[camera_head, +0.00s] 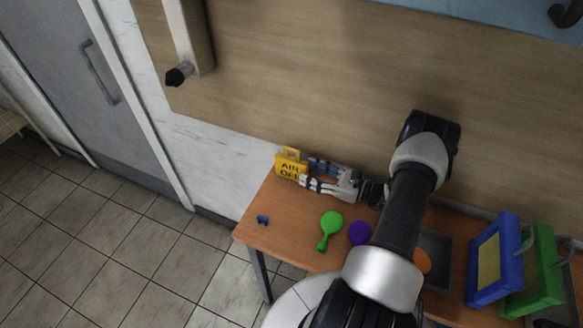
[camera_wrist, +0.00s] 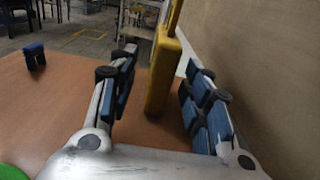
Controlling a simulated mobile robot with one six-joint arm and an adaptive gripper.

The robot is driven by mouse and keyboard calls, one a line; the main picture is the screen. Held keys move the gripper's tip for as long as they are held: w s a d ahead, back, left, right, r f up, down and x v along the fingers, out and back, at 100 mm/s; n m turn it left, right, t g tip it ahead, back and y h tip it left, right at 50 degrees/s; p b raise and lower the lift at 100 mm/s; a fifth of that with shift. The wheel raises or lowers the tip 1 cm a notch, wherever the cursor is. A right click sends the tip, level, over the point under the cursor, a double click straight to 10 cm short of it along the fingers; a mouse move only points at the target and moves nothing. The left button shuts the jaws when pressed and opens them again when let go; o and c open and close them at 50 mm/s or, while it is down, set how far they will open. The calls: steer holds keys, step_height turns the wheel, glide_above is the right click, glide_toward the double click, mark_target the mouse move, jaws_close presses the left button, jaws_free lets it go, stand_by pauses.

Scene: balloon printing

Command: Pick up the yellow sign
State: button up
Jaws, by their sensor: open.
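The yellow sign (camera_head: 291,166) stands upright at the far left end of the wooden table (camera_head: 287,225), near the wall. It carries dark lettering that reads roughly "AIR OFF" and has a handle loop on top. My gripper (camera_head: 318,175) is open beside it, with its fingers pointing left towards the sign. In the wrist view the yellow sign (camera_wrist: 163,75) is seen edge-on between the two open fingers of my gripper (camera_wrist: 160,85). Gaps show on both sides of it there.
A green balloon (camera_head: 330,226), a purple balloon (camera_head: 360,233) and a grey tray (camera_head: 436,255) are on the table. Blue (camera_head: 495,260) and green (camera_head: 541,272) frames stand at right. The wooden wall panel (camera_head: 300,80) is close behind.

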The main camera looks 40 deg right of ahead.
mark_target(292, 165)
steer(key=shift+b+x, duration=0.4)
steer(key=shift+x, duration=3.15)
steer(key=shift+d+r, duration=0.1)
steer(key=shift+r, duration=0.05)
steer(key=shift+c, duration=0.4)
jaws_close()
